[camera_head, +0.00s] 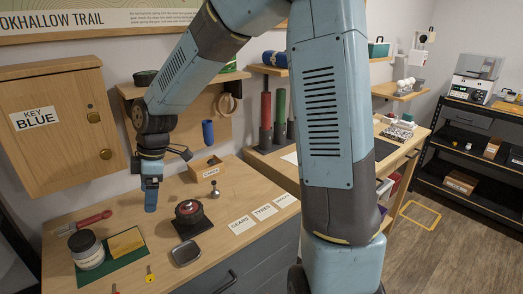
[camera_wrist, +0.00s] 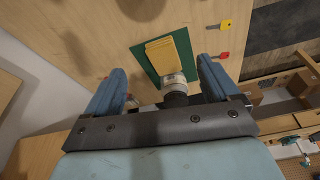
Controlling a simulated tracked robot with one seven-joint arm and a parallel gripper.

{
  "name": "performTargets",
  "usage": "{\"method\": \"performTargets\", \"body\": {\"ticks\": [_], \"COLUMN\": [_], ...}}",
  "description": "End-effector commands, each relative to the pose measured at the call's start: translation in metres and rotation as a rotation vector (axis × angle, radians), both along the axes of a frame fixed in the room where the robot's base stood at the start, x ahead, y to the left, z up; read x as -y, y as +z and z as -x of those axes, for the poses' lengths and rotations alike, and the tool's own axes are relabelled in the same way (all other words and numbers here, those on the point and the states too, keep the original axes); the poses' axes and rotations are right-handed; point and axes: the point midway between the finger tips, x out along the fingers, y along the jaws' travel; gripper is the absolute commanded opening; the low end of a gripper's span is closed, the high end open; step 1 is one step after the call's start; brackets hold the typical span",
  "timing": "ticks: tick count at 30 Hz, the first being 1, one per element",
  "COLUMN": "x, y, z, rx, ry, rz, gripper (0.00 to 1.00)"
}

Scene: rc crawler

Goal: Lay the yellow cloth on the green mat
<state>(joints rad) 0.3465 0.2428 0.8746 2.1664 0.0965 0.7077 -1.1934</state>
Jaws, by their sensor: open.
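The yellow cloth (camera_head: 126,243) lies as a folded, flat pad on the green mat (camera_head: 118,272) at the front left of the bench. In the wrist view the cloth (camera_wrist: 162,50) lies within the mat (camera_wrist: 184,43), with green showing around it. My gripper (camera_head: 151,208) is above the bench, behind and to the right of the mat in the head view. In the wrist view its two fingers (camera_wrist: 160,66) are wide apart with nothing between them, clear of the cloth.
A white jar with a dark lid (camera_head: 87,251) stands at the mat's left edge, beside the cloth. A red-handled tool (camera_head: 86,222) lies behind it. A yellow key tag (camera_head: 150,275), a dark round part (camera_head: 189,213) and a grey tin (camera_head: 186,253) lie to the right.

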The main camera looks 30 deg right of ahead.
Motion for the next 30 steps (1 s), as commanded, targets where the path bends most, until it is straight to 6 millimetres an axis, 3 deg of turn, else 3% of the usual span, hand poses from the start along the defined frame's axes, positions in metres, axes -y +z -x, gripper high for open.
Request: {"method": "performTargets", "body": {"ticks": [14,23,30], "x": [0.114,0.178,0.223], "y": [0.072,0.122,0.151], "z": [0.041,0.091,0.141], "rx": [0.119,0.19,0.212], "ry": [-0.61,-1.015,-1.326], "rz": [0.179,0.131,0.01], "gripper": [0.88,0.88,0.88]}}
